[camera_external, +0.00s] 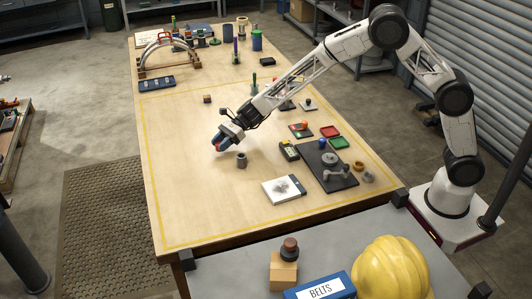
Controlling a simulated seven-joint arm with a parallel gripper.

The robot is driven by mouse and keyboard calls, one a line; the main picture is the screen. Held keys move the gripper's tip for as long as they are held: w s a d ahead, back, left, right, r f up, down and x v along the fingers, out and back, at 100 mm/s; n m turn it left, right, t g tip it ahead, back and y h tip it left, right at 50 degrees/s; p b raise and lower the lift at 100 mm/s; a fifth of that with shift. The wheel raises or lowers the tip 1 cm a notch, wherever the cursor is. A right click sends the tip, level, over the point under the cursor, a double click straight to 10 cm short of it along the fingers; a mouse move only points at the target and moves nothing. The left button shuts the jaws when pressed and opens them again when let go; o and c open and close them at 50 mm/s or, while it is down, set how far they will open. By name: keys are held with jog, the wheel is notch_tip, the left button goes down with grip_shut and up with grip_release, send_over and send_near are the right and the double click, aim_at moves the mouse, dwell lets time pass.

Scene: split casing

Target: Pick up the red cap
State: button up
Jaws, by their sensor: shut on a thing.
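My gripper (219,145) is low over the middle of the wooden workbench (180,195), with its fingers pointing down and to the left. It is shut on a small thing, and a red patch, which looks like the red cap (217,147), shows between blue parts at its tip. The fingers hide most of it, and its exact shape is too small to tell. I cannot tell whether it touches the bench top. A grey cylinder (241,160) stands upright on the bench just right of and below my gripper.
The bench's left front is clear.

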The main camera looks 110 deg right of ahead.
jog(key=shift+r, duration=0.8)
jog(key=s+a, duration=0.1)
jog(key=s, duration=0.3)
jog(key=s+a, duration=0.2)
jog(key=s, duration=0.2)
jog(key=s+a+r, duration=0.1)
jog(key=s+a, duration=0.1)
jog(key=s, duration=0.2)
jog(key=shift+a, duration=0.15)
jog(key=shift+s+a, duration=0.3)
jog(key=shift+s, duration=0.35)
jog(key=shift+s+a, duration=0.25)
jog(key=shift+s, duration=0.4)
